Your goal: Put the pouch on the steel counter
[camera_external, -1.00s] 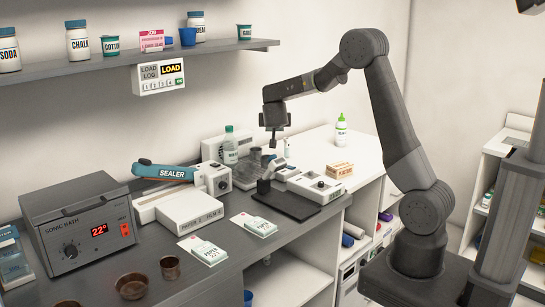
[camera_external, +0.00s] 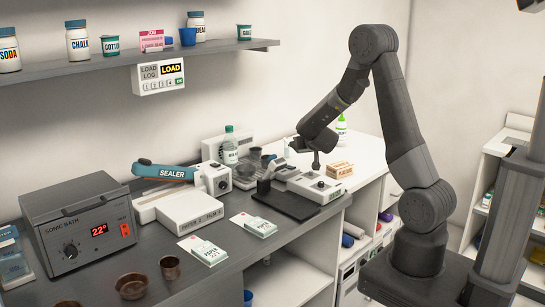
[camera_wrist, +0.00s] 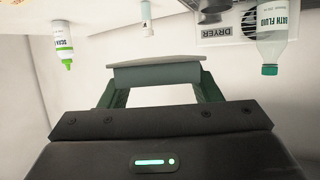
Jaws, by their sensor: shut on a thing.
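My gripper (camera_external: 310,150) hangs above the right end of the grey steel counter (camera_external: 150,238), near a small white device. In the wrist view my gripper (camera_wrist: 157,84) is shut on a flat grey-green thing, taken as the pouch (camera_wrist: 157,74), which spans the two fingers. It shows almost edge-on, with no label visible, and is too small to make out in the outside view. Two white-and-green labelled packets, one nearer (camera_external: 203,250) and one farther (camera_external: 254,225), lie flat on the counter.
A blue-handled sealer (camera_external: 165,172), a sonic bath (camera_external: 85,225) and brown cups (camera_external: 131,286) take up the left and middle. A dark flat plate (camera_external: 286,206) lies below my gripper. A bottle (camera_external: 230,145) stands behind. Bare counter shows around the packets.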

